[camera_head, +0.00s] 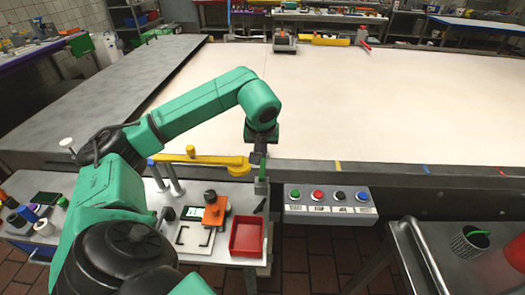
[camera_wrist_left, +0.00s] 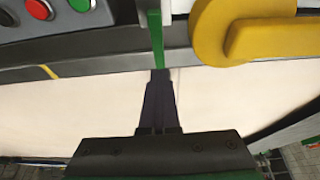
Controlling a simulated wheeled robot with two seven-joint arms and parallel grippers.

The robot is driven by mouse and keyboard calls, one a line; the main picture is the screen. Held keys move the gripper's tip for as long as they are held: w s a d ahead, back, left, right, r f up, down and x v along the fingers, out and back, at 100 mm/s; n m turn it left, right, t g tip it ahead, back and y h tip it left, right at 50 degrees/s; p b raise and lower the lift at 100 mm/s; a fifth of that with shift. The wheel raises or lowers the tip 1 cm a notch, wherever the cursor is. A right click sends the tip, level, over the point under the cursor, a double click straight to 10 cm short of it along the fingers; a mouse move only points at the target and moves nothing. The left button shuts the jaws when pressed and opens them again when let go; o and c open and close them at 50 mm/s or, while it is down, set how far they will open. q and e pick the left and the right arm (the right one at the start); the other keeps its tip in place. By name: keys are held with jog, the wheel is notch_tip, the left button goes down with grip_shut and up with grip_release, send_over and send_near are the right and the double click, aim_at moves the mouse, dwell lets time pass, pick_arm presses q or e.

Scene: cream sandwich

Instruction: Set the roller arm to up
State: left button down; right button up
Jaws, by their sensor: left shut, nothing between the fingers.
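A yellow arm (camera_head: 205,159) with a rounded end lies roughly level along the near edge of the large pale belt. No label shows that it is the roller arm. My left gripper (camera_head: 260,158) points down just right of its rounded end, with its fingers shut and empty. In the left wrist view the shut fingers (camera_wrist_left: 159,78) are at the lower end of a thin green upright piece (camera_wrist_left: 157,40); I cannot tell whether they touch it. The yellow arm's end (camera_wrist_left: 240,35) is beside them at the upper right. My right gripper is not in view.
A control box (camera_head: 328,196) with several coloured buttons is right of the gripper. Below are a red tray (camera_head: 247,236) and an orange device (camera_head: 212,215) on a small table. The pale belt (camera_head: 350,105) is mostly clear. A metal cart (camera_head: 440,250) stands at the right.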

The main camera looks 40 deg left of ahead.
pick_arm(q)
jog(key=c, duration=0.8)
grip_release()
jog(key=p+v, duration=0.2)
jog(key=v, duration=1.2)
jog(key=shift+s+d+r, duration=0.15)
jog(key=shift+r, duration=0.1)
